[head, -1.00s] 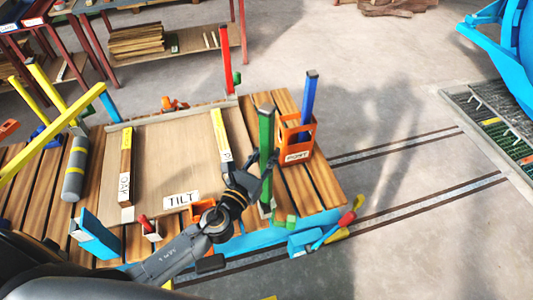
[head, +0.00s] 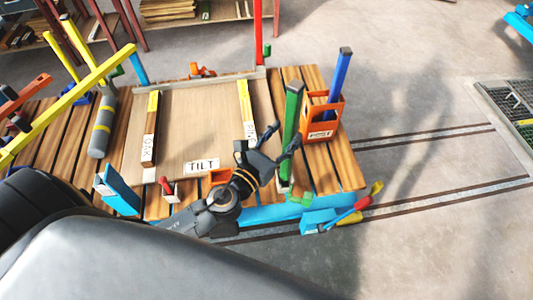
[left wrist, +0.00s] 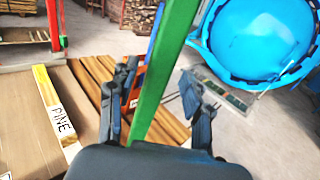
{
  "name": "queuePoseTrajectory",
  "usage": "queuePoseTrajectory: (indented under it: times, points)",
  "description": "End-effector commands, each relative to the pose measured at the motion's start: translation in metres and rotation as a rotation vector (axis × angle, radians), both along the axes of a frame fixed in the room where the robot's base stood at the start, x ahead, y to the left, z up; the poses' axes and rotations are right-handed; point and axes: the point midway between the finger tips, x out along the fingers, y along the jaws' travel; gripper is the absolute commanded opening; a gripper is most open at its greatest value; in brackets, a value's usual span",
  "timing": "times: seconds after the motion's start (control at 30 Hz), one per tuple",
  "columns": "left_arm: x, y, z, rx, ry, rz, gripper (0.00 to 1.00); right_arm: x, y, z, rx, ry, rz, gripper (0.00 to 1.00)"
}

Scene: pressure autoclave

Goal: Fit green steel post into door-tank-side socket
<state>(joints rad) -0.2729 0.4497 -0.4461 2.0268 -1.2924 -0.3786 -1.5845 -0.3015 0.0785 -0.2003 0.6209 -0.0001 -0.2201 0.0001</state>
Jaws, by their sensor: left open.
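The green steel post (head: 291,118) stands upright at the near right part of the slatted trolley. My left gripper (head: 272,148) is open at the post, with one finger crossing in front of it in the head view. In the left wrist view, the post (left wrist: 165,75) runs up between the two spread fingers of my gripper (left wrist: 158,85), leaning right in the picture. I cannot tell whether either finger touches it. The wrist view also shows the big blue round tank (left wrist: 262,38) at the upper right. I cannot make out the door-tank-side socket. My right gripper is not in view.
An orange holder (head: 321,118) with a blue post (head: 341,72) stands just right of the green post. A red post (head: 257,35) rises at the back. Wooden pieces labelled PINE (head: 246,108) and OAK (head: 149,130) lie left.

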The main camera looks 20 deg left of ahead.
Motion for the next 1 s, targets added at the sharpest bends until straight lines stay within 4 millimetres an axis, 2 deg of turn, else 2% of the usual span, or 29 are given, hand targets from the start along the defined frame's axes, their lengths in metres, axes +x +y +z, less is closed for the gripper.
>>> queuePoseTrajectory:
  times: [0.03, 0.2, 0.4, 0.6, 1.0]
  points:
    - [-0.013, 0.003, -0.006, 0.001, 0.003, 0.000, 0.49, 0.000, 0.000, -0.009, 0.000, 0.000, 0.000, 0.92]
    - [-0.047, 0.009, -0.005, -0.001, 0.002, -0.001, 0.49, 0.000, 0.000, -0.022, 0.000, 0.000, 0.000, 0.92]
    - [-0.073, 0.014, -0.003, 0.000, 0.001, 0.000, 0.49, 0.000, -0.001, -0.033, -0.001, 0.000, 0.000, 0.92]
    - [-0.082, 0.016, 0.000, 0.001, -0.002, 0.000, 0.49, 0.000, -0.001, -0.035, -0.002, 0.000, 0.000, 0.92]
    - [-0.082, 0.016, 0.001, 0.000, -0.002, 0.000, 0.49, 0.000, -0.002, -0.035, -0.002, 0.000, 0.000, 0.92]
